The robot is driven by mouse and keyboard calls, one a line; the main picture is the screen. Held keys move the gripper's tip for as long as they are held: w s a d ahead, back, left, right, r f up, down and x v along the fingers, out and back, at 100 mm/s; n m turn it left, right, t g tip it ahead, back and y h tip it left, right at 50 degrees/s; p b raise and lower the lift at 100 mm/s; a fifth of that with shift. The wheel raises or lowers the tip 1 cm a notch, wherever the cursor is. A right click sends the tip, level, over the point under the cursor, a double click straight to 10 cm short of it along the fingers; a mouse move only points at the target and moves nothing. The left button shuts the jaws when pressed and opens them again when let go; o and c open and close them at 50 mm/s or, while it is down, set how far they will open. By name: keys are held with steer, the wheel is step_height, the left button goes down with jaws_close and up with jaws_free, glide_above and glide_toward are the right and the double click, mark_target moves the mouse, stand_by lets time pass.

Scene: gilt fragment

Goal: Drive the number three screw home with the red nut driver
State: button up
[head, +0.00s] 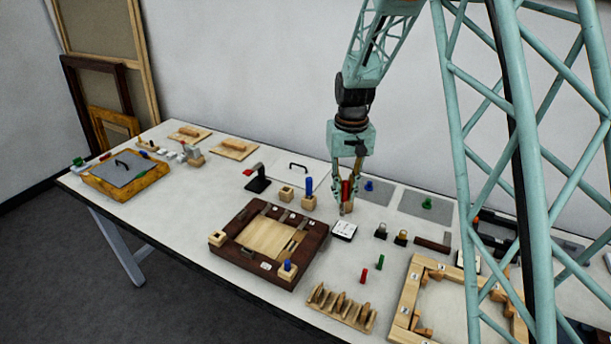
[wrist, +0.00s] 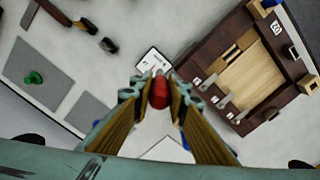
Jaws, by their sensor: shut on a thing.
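My gripper (head: 346,183) points down over the middle of the table, its fingers shut on the red nut driver (head: 346,191). In the wrist view the driver's red handle (wrist: 160,93) is between the fingertips of my gripper (wrist: 158,88). A bit of light wood (head: 348,208) shows just under it; I cannot tell whether the driver stands in it or is clear of it. A dark brown wooden frame (head: 222,247) with a pale panel lies to the left, with small numbered tags. The wrist view shows the frame (wrist: 218,54) at upper right. I cannot pick out the number three screw.
A blue-handled driver (head: 309,186) stands in a wooden block close left of my gripper. A white card (head: 343,230) lies just below it. A pale wooden frame (head: 398,318) is at front right, a slotted wooden rack (head: 341,309) at the front. Grey mats (head: 426,204) lie at right.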

steer(key=a+r+n+p, duration=0.1)
steer(key=a+p, duration=0.1)
steer(key=a, duration=0.4)
steer(key=w+a+r+p, duration=0.1)
steer(key=a+r+p, duration=0.1)
steer(key=a, duration=0.4)
steer(key=shift+w+n+p, duration=0.2)
steer(key=shift+n+p, duration=0.2)
steer(key=shift+p, duration=0.05)
steer(key=shift+f, duration=0.25)
steer(key=shift+f+b, duration=1.65)
steer(key=shift+f, duration=0.8)
